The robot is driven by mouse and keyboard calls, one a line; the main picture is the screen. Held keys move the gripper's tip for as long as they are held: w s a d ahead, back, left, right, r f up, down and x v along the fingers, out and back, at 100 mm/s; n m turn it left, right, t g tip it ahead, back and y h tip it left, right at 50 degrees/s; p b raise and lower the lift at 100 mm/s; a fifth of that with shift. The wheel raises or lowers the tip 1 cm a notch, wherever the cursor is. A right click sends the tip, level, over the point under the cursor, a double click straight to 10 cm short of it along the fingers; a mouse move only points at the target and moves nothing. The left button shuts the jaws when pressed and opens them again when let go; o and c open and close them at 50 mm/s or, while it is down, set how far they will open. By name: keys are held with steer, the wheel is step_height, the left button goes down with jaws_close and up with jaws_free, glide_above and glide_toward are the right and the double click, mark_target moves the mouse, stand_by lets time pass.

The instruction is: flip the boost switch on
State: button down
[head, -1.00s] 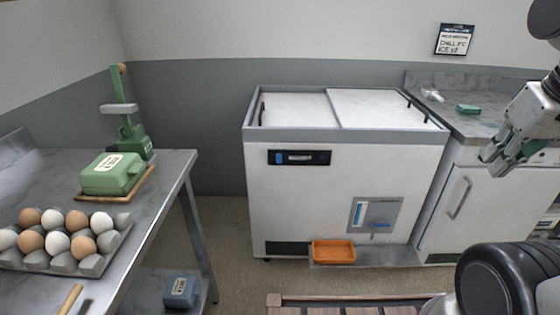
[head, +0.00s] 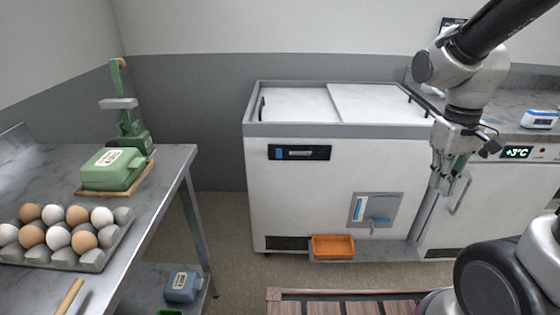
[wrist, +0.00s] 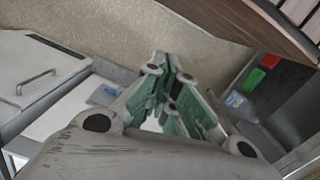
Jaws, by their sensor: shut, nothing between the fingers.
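The white chest freezer (head: 300,205) stands against the back wall. Its front carries a black control panel (head: 299,152) with a blue part at its left end, too small to read as a switch for certain. Lower right on the front is a grey plate (head: 388,200) with a blue lever (head: 378,219). No label reading boost is legible. My gripper (head: 447,190) points down at the freezer's right edge in the head view, right of the panel and apart from it. Its green-padded fingers are shut and empty, as the wrist view also shows (wrist: 172,70).
An orange tray (head: 333,247) sits below the plate. A steel table (head: 165,190) at left holds an egg carton (head: 95,258) and a green press (head: 127,130). A counter with a +3°C display (head: 516,153) stands right. Slatted wood (head: 345,307) lies in front.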

steer(key=w+a+f+n+t+y, duration=0.1)
steer(key=w+a+f+n, duration=0.5)
steer(key=f, duration=0.5)
steer(key=w+a+f+n+t+y, duration=0.15)
steer(key=w+a+f, duration=0.25)
steer(key=w+f, duration=0.55)
steer(key=w+a+f+n+t+y, duration=0.15)
steer(key=w+a+f+n, duration=0.4)
steer(key=f, duration=0.75)
steer(key=w+a+n+t+y, duration=0.3)
steer(key=w+a+n+t, duration=0.15)
steer(key=w+a, duration=0.3)
steer(key=w+a+r+n+t+y, duration=0.2)
steer(key=r+n, duration=0.1)
steer(key=r, duration=0.3)
steer(key=w+a+r+n+t+y, duration=0.1)
steer(key=a+r+n+y, duration=0.2)
steer(key=r, duration=0.3)
steer(key=shift+w+a+t, duration=0.25)
steer(key=shift+w+t, duration=0.1)
steer(key=shift+w, duration=0.05)
steer(key=shift+a, duration=0.1)
